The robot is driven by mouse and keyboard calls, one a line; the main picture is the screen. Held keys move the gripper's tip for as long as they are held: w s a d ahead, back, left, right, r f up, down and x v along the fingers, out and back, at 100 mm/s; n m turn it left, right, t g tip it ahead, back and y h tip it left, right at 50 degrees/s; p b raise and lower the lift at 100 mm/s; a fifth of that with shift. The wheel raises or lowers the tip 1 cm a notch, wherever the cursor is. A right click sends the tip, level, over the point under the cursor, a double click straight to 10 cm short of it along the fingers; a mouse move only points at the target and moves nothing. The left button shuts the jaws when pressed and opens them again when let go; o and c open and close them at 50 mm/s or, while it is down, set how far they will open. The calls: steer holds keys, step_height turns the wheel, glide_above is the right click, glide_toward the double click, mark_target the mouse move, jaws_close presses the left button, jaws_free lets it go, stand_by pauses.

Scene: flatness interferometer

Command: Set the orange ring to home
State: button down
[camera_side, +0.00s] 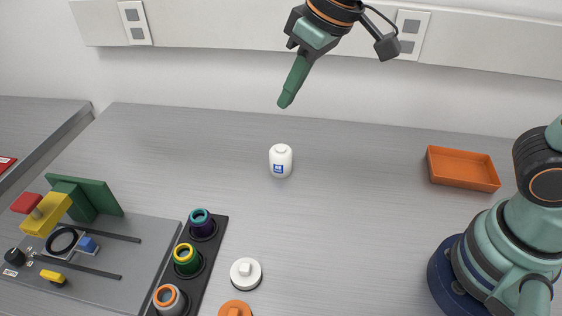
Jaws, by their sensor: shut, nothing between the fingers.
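The orange ring (167,294) sits on top of a grey cylinder in the black strip at the lower left, nearest the camera. A green cylinder with a yellow ring (186,253) and a purple cylinder with a teal ring (200,217) stand behind it in the same black strip (217,236). Any home mark on the orange ring is too small to make out. My gripper (285,104) is shut and empty, high above the table at the top centre, well away from the rings.
A white bottle (281,163) stands mid-table. A white round knobbed piece (245,274) and an orange one (235,309) lie right of the strip. A grey plate (140,260) carries a green block, yellow parts and a black ring. An orange tray (463,185) is at right. The table centre is mostly clear.

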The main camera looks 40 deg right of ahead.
steer(key=s+a+f+n+g, duration=0.1)
steer(key=s+a+f+n, duration=0.15)
steer(key=a, duration=1.25)
steer(key=n+g, duration=0.1)
steer(key=n, duration=0.2)
glide_above(162, 292)
steer(key=s+d, duration=0.3)
step_height(162, 292, down, 4)
steer(key=shift+w+a+f+m+y, duration=0.15)
steer(key=shift+w+f+m+y, duration=0.05)
steer(key=shift+w+m+y, duration=0.1)
steer(key=x, duration=0.8)
steer(key=d+x, duration=0.1)
steer(key=x, duration=0.3)
steer(key=shift+s+a+f, duration=0.1)
steer(key=shift+s+f, duration=0.05)
steer(key=shift+f, duration=0.85)
steer(key=shift+f, duration=0.1)
